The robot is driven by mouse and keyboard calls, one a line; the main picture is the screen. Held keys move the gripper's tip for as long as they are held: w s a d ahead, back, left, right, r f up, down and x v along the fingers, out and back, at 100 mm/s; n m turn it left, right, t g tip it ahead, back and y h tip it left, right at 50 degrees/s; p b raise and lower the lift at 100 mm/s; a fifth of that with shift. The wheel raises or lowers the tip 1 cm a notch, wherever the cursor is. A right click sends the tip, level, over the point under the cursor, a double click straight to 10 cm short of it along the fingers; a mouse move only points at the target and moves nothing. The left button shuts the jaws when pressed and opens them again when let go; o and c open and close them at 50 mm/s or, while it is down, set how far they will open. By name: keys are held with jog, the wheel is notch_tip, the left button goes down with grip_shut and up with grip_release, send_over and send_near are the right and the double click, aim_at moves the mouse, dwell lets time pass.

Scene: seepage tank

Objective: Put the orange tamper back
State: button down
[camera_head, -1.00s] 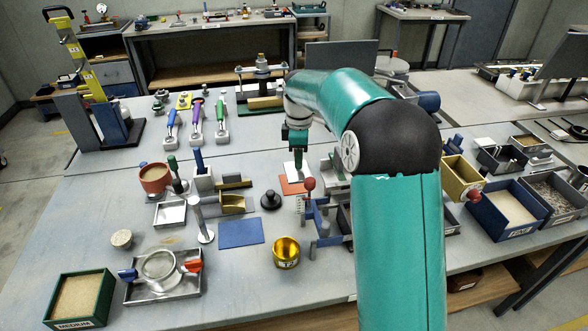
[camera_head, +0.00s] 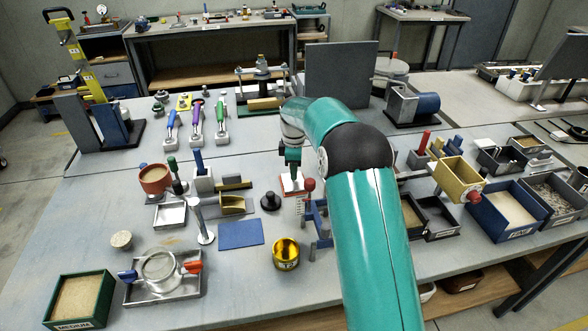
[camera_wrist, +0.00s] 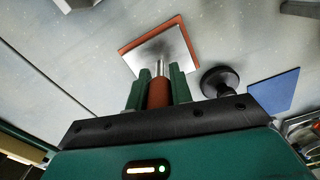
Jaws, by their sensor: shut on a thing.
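My gripper (camera_head: 292,166) is shut on the orange handle of the tamper (camera_wrist: 158,93), which stands between the green fingers in the wrist view. The tamper's square pale metal plate (camera_wrist: 163,50) is over an orange square mat (camera_wrist: 126,61), with orange showing along its edges. In the head view the plate (camera_head: 291,181) lies low over the mat (camera_head: 302,193). I cannot tell whether plate and mat touch. My fingers and wrist hide part of the handle.
A black round-based knob (camera_head: 270,200) stands close to the mat, with a blue mat (camera_head: 240,234) nearer the front. A blue frame with a red knob (camera_head: 308,185) is just right of the gripper. A gold cup (camera_head: 286,253) stands in front.

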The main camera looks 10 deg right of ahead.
jog(key=c, duration=1.2)
grip_release()
jog(key=shift+f, duration=0.15)
jog(key=shift+c, duration=0.2)
notch_tip(320, 180, up, 13)
jog(key=shift+s+f, duration=0.1)
jog(key=shift+f, duration=0.05)
jog(key=s+r+m+t, duration=0.1)
jog(key=s+r+m, duration=0.4)
jog(key=s, duration=0.5)
jog(key=s+r+m+t, duration=0.2)
jog(key=s+r, duration=0.6)
jog(key=s, duration=0.1)
jog(key=s+f+m+t, duration=0.1)
jog(key=s+f+m, duration=0.2)
jog(key=s, duration=0.8)
jog(key=s+f+m+t, duration=0.1)
jog(key=s+f+m, duration=0.2)
jog(key=s, duration=0.8)
jog(key=shift+f+m+t, duration=0.2)
jog(key=shift+m+t, duration=0.1)
jog(key=shift+m, duration=0.7)
